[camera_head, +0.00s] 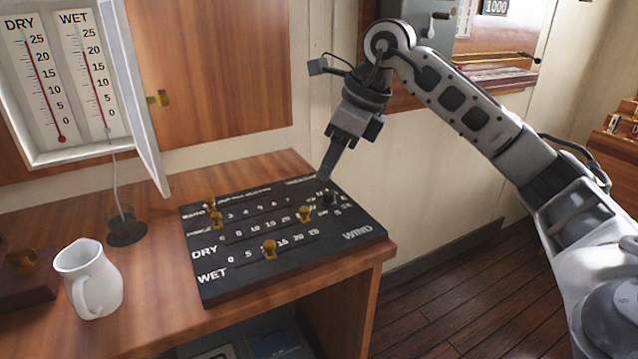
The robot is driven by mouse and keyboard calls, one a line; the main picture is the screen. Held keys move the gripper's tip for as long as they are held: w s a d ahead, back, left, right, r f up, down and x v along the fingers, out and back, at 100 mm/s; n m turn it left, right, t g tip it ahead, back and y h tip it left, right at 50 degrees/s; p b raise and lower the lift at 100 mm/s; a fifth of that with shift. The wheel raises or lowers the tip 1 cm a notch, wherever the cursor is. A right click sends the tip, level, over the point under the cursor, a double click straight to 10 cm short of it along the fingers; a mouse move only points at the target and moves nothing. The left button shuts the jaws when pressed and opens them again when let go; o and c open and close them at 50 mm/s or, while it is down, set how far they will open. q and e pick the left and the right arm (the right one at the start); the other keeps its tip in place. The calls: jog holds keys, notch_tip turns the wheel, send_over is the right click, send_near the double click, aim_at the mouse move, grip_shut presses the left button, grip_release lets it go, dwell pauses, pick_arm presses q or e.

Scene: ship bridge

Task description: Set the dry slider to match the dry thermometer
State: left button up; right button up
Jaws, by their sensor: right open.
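The dry thermometer (43,85) is in the white case at the upper left. Its red column reaches high, seemingly between 20 and 25; the exact top is too small to read. The black slider board (228,280) lies on the wooden desk. The brass dry slider (304,214) appears to stand near the right end of the DRY row, around 25. My right gripper (325,178) points down over the board's far right edge, behind and right of that slider. It is open and appears empty; its narrow fingers overlap in this view. My left gripper is out of view.
The wet slider (269,249) stands near 10 in the row in front. Other brass knobs (215,218) stand at the left, and a dark knob (330,196) at the right. A white jug (89,280) stands left of the board. The open case door (137,100) juts out.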

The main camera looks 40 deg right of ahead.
jog(key=v, duration=0.6)
jog(key=shift+r, duration=0.15)
dwell(0.3)
